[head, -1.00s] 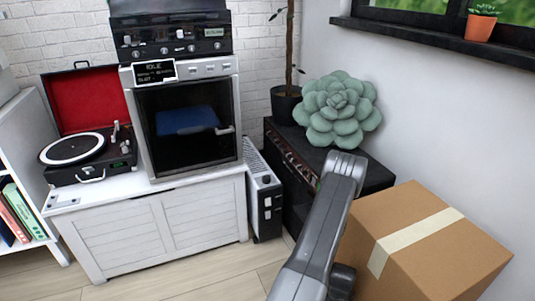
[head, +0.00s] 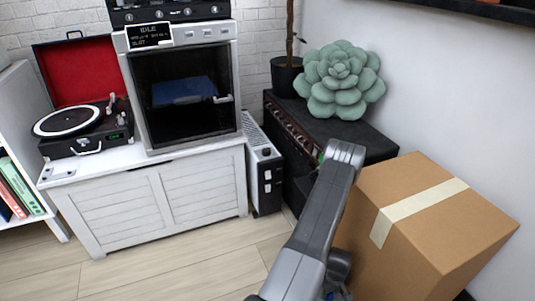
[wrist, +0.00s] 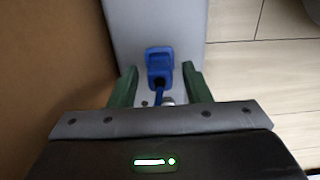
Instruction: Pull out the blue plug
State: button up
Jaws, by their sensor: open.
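In the wrist view the blue plug (wrist: 160,60) sits against a pale grey panel (wrist: 137,22), with a blue cable (wrist: 160,96) running from it back toward my gripper. My gripper (wrist: 159,72) is open. Its two green fingers stand to the left and right of the plug, with gaps on both sides, and their tips reach about level with its lower part. The plug's prongs and socket are hidden. In the head view my arm covers this area, and I cannot make out the plug or my fingers there.
A cardboard box (head: 400,240) stands right of my arm in the head view. A brown surface (wrist: 50,60) is close on the left in the wrist view. A white cabinet (head: 150,210), a heater (head: 265,175) and a dark amplifier (head: 375,150) stand behind. Open floor (head: 190,270) lies left.

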jog(key=shift+f+b, duration=0.35)
jog(key=shift+f, duration=0.4)
jog(key=shift+b, duration=0.4)
dwell(0.6)
grip_shut()
jog(key=shift+r, duration=0.1)
jog(key=shift+r+p, duration=1.5)
jog(key=shift+r, duration=1.5)
